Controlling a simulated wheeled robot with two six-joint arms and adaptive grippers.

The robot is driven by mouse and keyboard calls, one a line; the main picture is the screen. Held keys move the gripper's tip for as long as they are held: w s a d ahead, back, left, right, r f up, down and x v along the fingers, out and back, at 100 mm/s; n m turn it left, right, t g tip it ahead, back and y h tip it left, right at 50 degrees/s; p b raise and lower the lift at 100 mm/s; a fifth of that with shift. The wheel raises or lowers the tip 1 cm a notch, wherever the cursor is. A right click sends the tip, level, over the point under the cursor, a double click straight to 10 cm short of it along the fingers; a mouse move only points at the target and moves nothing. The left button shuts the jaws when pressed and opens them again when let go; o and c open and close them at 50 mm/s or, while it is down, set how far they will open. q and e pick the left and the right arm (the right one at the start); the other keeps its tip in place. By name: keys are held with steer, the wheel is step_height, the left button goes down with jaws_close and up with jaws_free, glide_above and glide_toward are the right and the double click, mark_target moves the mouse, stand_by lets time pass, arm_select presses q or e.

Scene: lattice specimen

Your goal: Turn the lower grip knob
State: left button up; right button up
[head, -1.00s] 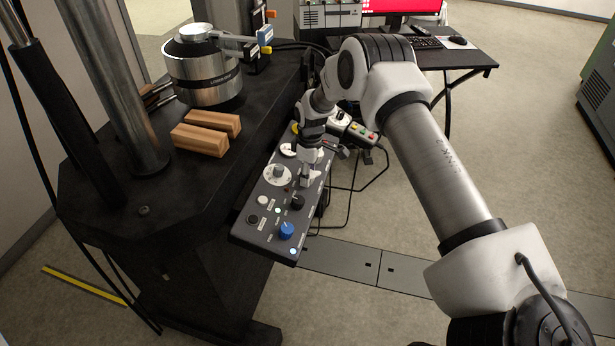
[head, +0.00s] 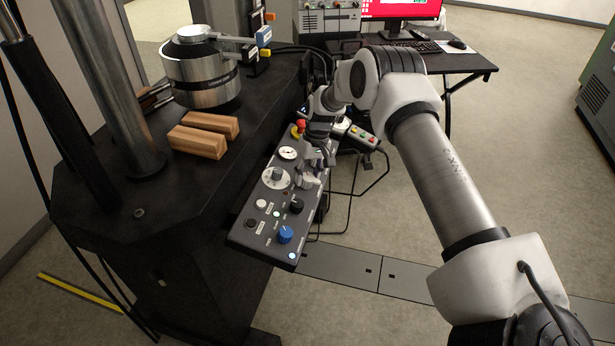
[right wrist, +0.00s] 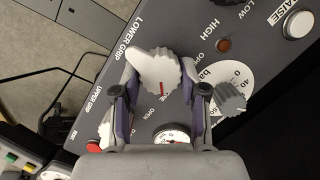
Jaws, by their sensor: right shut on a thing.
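The lower grip knob (right wrist: 158,70) is light grey with a red pointer line. In the right wrist view it sits between my right gripper's fingers (right wrist: 157,82), by the "LOWER GRIP" lettering. The fingers are shut on its sides. My left gripper is not in view.
Close by on the panel are a white dial with a grey knob (head: 277,177), a small gauge (head: 288,153), a black knob (head: 296,206), a blue knob (head: 285,235) and a red button (right wrist: 94,146). Wooden blocks (head: 198,141) and a metal cylinder (head: 203,80) stand on the machine bed.

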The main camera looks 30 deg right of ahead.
steer(key=shift+s+f+m, duration=0.15)
steer(key=shift+f+m, duration=0.05)
steer(key=shift+m, duration=0.3)
steer(key=shift+s+f, duration=0.1)
steer(key=shift+s, duration=0.05)
steer(key=o, duration=1.1)
steer(key=shift+a+r, duration=0.1)
steer(key=shift+r, duration=0.15)
steer(key=shift+r, duration=0.3)
steer(key=v, duration=1.1)
steer(key=shift+d, duration=0.3)
steer(key=shift+r, duration=0.1)
